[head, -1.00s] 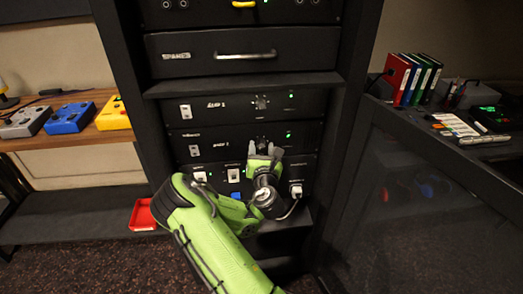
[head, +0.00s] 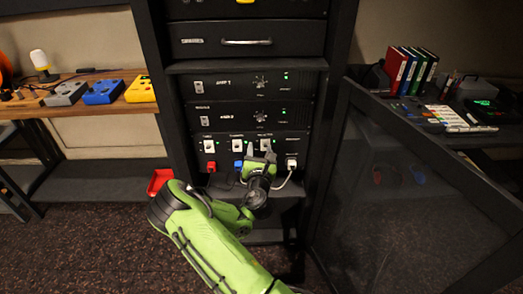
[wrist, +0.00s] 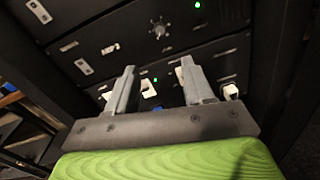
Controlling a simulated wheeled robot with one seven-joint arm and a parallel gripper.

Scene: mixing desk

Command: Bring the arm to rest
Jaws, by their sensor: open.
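My green arm reaches up from the bottom of the head view to the equipment rack (head: 178,130). My gripper (head: 261,153) is open and empty, in front of the rack's lowest panel (head: 270,145). In the wrist view my gripper (wrist: 158,85) shows two grey fingers spread apart with nothing between them. The panel has several white switches, a red plug (head: 211,167), a blue plug (head: 238,164) and a white plug (head: 291,163) with a cable. Part of the panel is hidden behind my gripper. I cannot tell whether the fingertips touch it.
Two amp units (head: 230,85) sit above the panel. A dark glass door (head: 400,180) stands at the right. A red tray (head: 159,181) is left of my arm. A wooden shelf with grey, blue (head: 103,92) and yellow boxes is at the left. The carpet (head: 80,240) at front left is clear.

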